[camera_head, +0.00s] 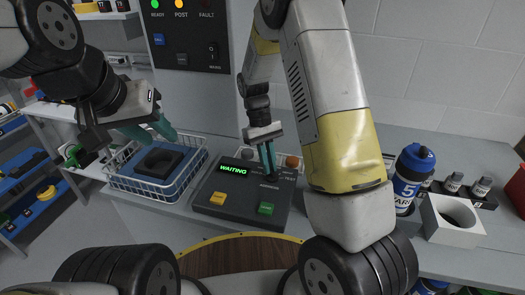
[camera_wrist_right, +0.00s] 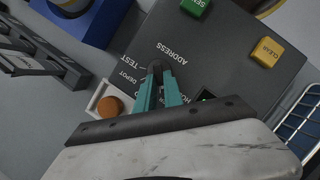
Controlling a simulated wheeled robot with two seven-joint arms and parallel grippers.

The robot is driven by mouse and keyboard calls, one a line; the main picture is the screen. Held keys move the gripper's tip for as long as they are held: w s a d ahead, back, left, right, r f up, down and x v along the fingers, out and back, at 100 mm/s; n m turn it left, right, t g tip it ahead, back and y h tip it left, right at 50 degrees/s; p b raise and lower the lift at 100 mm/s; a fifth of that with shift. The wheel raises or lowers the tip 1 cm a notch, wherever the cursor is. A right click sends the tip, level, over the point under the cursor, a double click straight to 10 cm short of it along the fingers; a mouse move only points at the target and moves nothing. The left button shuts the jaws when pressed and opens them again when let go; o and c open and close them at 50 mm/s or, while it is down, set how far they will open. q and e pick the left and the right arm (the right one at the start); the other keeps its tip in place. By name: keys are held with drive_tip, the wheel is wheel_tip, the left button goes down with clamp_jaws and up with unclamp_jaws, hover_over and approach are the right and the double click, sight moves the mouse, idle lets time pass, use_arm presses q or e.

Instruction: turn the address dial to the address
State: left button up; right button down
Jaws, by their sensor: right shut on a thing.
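The address dial (camera_wrist_right: 155,70) is a small dark knob on the grey console (camera_head: 224,212), by the printed word ADDRESS. My right gripper (camera_head: 267,166) points down at the console with its teal fingers closed around the dial; the fingers (camera_wrist_right: 158,88) hide much of it in the right wrist view. Labels TEST and DEPOT show beside the dial; its exact pointing is hard to read. The console's display (camera_head: 233,170) reads WAITING in green. My left gripper (camera_head: 149,132) hangs above the wire basket, its teal fingers apart and empty.
The wire basket (camera_head: 192,179) holds a blue piece with a dark round recess. A blue-capped canister marked 5 (camera_head: 410,180) stands right of my right arm.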

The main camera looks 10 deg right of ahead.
drive_tip(key=shift+w+d+m+y, duration=0.15)
drive_tip(key=shift+m+y, duration=0.25)
drive_tip(key=shift+m, duration=0.6)
drive_tip(key=c, duration=1.5)
unclamp_jaws()
drive_tip(key=shift+o, duration=0.2)
drive_tip(key=v, duration=0.7)
drive_tip(key=shift+r, duration=0.35)
drive_tip(key=shift+w, duration=0.15)
